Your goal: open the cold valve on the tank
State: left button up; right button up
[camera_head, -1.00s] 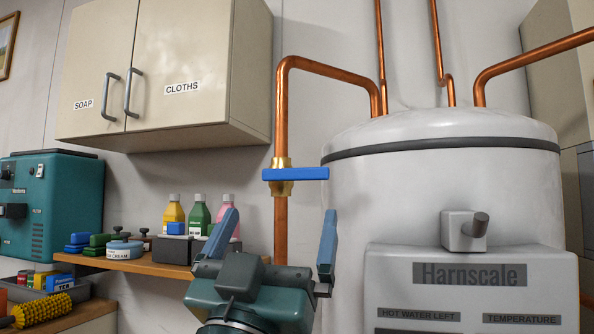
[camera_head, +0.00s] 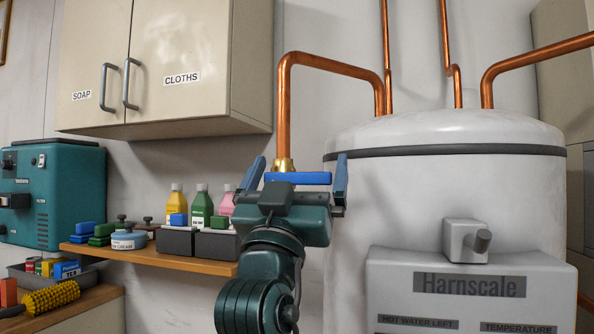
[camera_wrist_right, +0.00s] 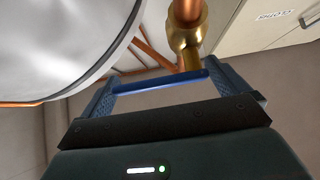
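The cold valve has a blue lever handle (camera_head: 298,178) and a brass body (camera_head: 283,165) on a vertical copper pipe (camera_head: 284,110), left of the white tank (camera_head: 450,150). The handle lies crosswise to the pipe. My right gripper (camera_head: 297,176) is open, with its blue-grey fingers at either end of the handle. In the right wrist view the handle (camera_wrist_right: 160,82) spans between the two fingers (camera_wrist_right: 160,90), and the brass body (camera_wrist_right: 186,38) is beyond it. I cannot tell whether a finger touches the handle. My left gripper is not in view.
A wall cabinet (camera_head: 165,65) hangs at the upper left. A wooden shelf (camera_head: 160,256) with bottles and tubs is left of my right arm. A teal machine (camera_head: 50,195) stands at the far left.

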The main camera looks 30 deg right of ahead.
jog(key=c, duration=1.1)
jog(key=shift+r+n+t+y+p, duration=0.3)
jog(key=shift+n+t+y+p, duration=0.2)
jog(key=shift+n+p, duration=0.35)
jog(key=shift+r+n+t+y+p, duration=0.2)
jog(key=shift+n+t+y+p, duration=0.2)
jog(key=shift+n+y+p, duration=0.25)
jog(key=shift+w+n+t+y+p, duration=0.1)
jog(key=shift+n+t+y+p, duration=0.4)
jog(key=shift+n+p, duration=0.25)
jog(key=shift+n+t+y+p, duration=0.5)
jog(key=shift+n+y, duration=0.25)
jog(key=shift+n, duration=0.1)
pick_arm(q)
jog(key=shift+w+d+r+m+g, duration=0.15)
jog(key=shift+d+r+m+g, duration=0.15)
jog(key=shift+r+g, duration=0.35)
pick_arm(e)
jog(key=shift+a, duration=0.1)
jog(key=shift+f, duration=0.1)
